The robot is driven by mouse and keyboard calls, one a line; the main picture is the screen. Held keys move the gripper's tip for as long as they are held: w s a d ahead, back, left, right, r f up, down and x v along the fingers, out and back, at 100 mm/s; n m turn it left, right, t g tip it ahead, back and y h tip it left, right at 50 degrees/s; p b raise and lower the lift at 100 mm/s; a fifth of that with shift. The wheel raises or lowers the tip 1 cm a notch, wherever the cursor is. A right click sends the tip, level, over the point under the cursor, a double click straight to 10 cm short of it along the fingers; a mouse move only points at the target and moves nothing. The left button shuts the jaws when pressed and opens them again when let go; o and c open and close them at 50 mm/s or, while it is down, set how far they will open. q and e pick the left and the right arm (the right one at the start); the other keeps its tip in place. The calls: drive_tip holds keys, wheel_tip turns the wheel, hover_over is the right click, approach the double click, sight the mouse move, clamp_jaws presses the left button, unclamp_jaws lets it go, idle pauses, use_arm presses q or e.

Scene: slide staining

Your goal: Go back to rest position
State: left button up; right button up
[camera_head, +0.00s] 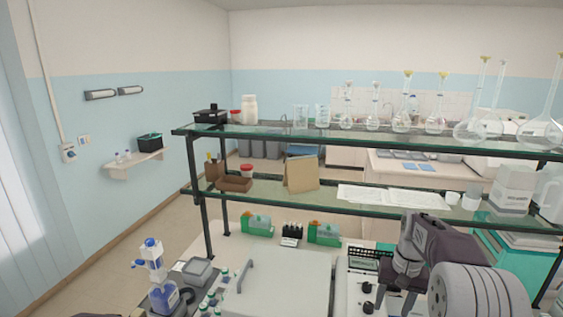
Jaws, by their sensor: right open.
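My right arm comes in at the lower right, with a dark gripper body and a round grey link. My right gripper (397,283) is open, its dark fingers pointing down and left over the bench, with nothing seen between them. It hangs beside a white panel with black knobs (366,298). A large pale box with a handle (285,285) stands on the bench left of the right gripper. A blue-topped wash bottle (160,285) stands at the lower left, near several small capped bottles (213,300).
A two-level glass shelf (300,204) with a dark frame spans the bench in front of me, holding flasks, beakers and papers. Green racks (257,224) stand below it. My right arm is close to the lower shelf's front edge. Open floor shows at the left.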

drive_tip(key=s+a+f+n+b, duration=0.2)
drive_tip(key=s+a+f+b, duration=0.1)
drive_tip(key=a+f+b, duration=0.3)
use_arm(q)
wheel_tip(320, 180, down, 12)
drive_tip(key=w+b, duration=0.1)
drive_tip(key=b, duration=0.4)
drive_tip(key=shift+f, duration=0.2)
use_arm(e)
drive_tip(key=s+a+f+n, duration=0.1)
drive_tip(key=s+a+f, duration=0.1)
drive_tip(key=s+f, duration=0.5)
drive_tip(key=s+a+f+t, duration=0.1)
drive_tip(key=s+a+f, duration=0.1)
drive_tip(key=s+f, duration=0.5)
drive_tip(key=shift+s+a+f+n, duration=0.15)
drive_tip(key=shift+s+a+n, duration=0.2)
drive_tip(key=shift+a+n, duration=0.05)
